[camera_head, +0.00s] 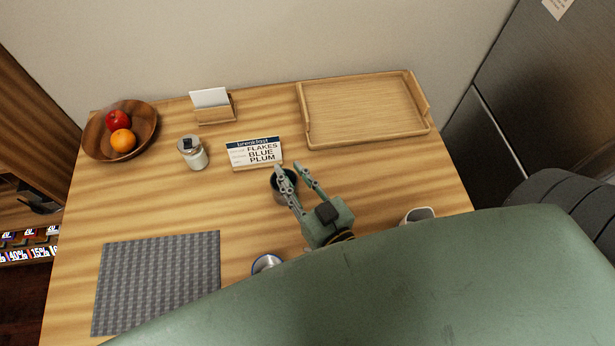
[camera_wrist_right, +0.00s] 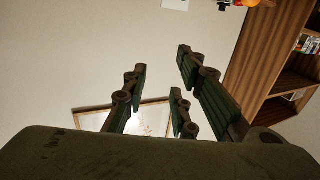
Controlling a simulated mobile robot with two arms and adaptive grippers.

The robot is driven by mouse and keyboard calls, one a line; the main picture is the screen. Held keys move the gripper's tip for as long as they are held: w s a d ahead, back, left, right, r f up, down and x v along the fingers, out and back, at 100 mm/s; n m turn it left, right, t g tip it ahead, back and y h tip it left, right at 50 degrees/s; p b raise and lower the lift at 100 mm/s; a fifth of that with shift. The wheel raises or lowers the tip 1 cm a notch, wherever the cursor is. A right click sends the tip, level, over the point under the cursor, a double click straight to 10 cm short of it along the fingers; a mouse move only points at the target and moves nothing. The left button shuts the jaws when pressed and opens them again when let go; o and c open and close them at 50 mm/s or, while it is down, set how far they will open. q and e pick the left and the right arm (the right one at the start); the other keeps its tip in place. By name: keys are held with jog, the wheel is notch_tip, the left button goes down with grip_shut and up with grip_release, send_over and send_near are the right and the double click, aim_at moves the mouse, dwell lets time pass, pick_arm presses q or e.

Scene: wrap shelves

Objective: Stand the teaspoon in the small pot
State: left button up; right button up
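The small dark pot (camera_head: 277,196) stands on the wooden table near its middle, just in front of the menu sign. My right gripper (camera_head: 291,168) shows over it in the head view, its left finger covering part of the pot. Its fingers are spread, and in the right wrist view (camera_wrist_right: 162,88) nothing shows between them. I cannot make out a teaspoon in either view. The inside of the pot is mostly hidden. My left gripper is not in view.
A menu sign (camera_head: 254,153), glass jar (camera_head: 196,157), fruit bowl (camera_head: 94,143), card holder (camera_head: 217,113) and wooden tray (camera_head: 365,109) stand towards the back. A grey mat (camera_head: 157,282) lies front left. A blue-rimmed vessel (camera_head: 267,263) and a pale cup (camera_head: 418,215) are partly hidden by my arm.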

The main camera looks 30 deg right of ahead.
jog(key=s+b, duration=0.1)
jog(key=s, duration=0.5)
jog(key=shift+s+d, duration=0.35)
jog(key=shift+s, duration=0.05)
jog(key=shift+r, duration=0.1)
